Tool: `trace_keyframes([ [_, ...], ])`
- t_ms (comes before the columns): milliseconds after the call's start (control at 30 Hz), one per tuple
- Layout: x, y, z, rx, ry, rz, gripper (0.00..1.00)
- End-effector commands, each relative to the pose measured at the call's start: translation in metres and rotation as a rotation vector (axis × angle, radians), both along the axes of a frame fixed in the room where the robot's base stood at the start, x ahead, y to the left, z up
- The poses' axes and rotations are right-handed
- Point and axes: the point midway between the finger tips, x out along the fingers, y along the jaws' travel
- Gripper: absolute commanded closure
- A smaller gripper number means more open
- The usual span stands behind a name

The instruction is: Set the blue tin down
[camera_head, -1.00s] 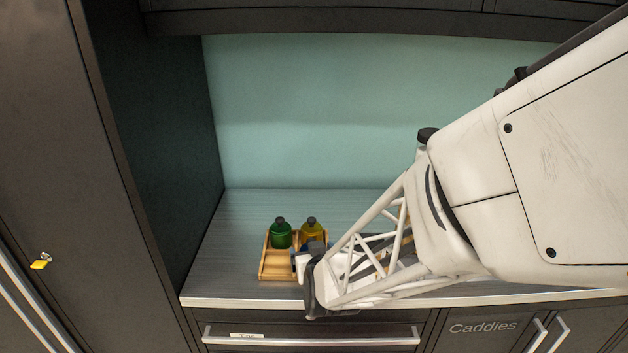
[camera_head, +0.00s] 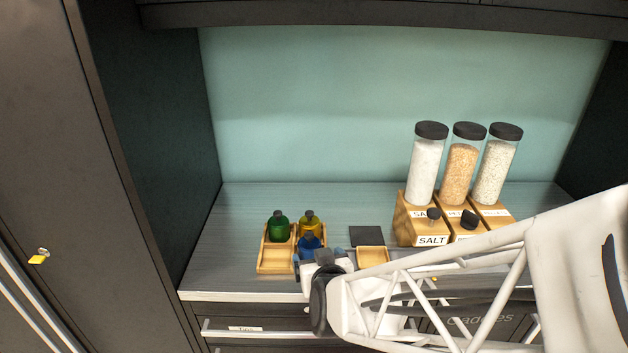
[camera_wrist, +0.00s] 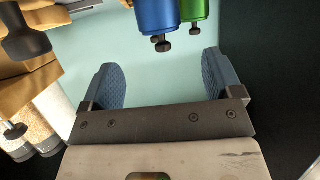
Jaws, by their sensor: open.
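The blue tin (camera_head: 310,245) has a dark knobbed cap and stands upright in the front right part of a wooden caddy (camera_head: 272,268). A green tin (camera_head: 278,229) and a yellow tin (camera_head: 309,226) stand behind it. My gripper (camera_head: 311,260) is open in front of the blue tin. In the wrist view, the blue tin (camera_wrist: 157,14) and the green tin (camera_wrist: 193,10) appear beyond my spread fingers (camera_wrist: 165,82), with nothing between the pads. The blue tin's lower part is hidden by my gripper in the head view.
A small wooden tray (camera_head: 372,257) with a dark panel (camera_head: 367,236) behind it lies right of the caddy. Wooden bins with a SALT label (camera_head: 432,240) and tall jars (camera_head: 463,165) stand farther right. The caddy's front left part is empty. Counter (camera_head: 235,215) behind the caddy is clear.

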Motion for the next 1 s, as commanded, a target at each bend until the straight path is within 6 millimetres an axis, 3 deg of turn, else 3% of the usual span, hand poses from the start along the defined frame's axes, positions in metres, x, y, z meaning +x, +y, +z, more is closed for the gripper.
trace_keyframes([
  [400, -0.03, -0.007, 0.013, 0.001, 0.0, 0.0, 0.15],
  [1000, -0.033, -0.008, 0.014, 0.001, 0.001, 0.0, 0.15],
])
